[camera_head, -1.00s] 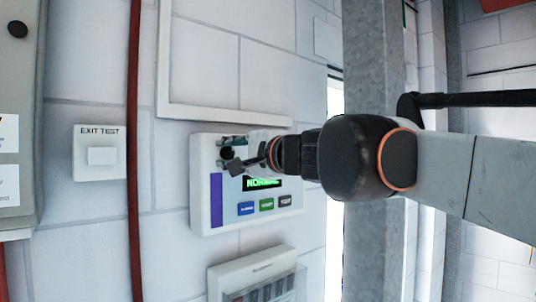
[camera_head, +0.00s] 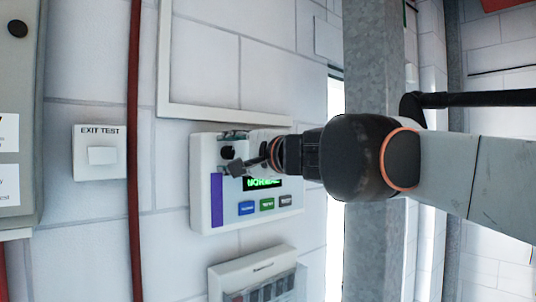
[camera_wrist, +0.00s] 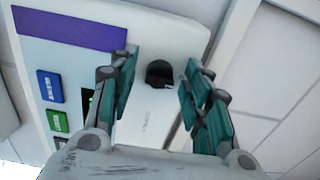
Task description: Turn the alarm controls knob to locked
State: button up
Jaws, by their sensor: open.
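The alarm panel (camera_head: 200,190) is a white box on the wall with a purple stripe, a green-lit display (camera_head: 262,183) and several coloured buttons. Its black knob (camera_head: 227,152) sits near the upper left of the panel. In the wrist view the knob (camera_wrist: 159,73) lies ahead, between the fingers and a little beyond their tips. My gripper (camera_wrist: 157,75) is open with teal-padded fingers to either side of the knob, and holds nothing. In the head view my gripper (camera_head: 240,160) is at the panel face beside the knob and partly covers the panel.
An exit test box (camera_head: 100,152) is on the wall at left, beside a red vertical pipe (camera_head: 134,150). A white box (camera_head: 255,270) sits below the panel. A grey metal post (camera_head: 372,60) stands behind my arm.

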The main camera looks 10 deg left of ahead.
jog(key=v, duration=1.1)
jog(key=shift+s+d, duration=0.25)
jog(key=shift+s, duration=0.05)
jog(key=s+d+f+n+g+h+b, duration=0.1)
jog(key=s+d+f+h+b, duration=0.3)
jog(key=f, duration=2.2)
jog(key=s+d+f+n+g+h+b, duration=0.2)
jog(key=s+d+f+n+h+b, duration=0.2)
jog(key=d+f+b, duration=1)
jog(key=s+d+f+n+g+h+b, duration=0.1)
jog(key=d+f+b, duration=0.9)
jog(key=f, duration=2.9)
jog(key=s+n+h+b, duration=0.2)
jog(key=s+h+b, duration=0.2)
jog(key=s+b, duration=0.1)
jog(key=shift+s+g+h+b, duration=0.3)
jog(key=shift+s+h, duration=0.1)
jog(key=shift+s, duration=0.3)
jog(key=shift+f, duration=0.1)
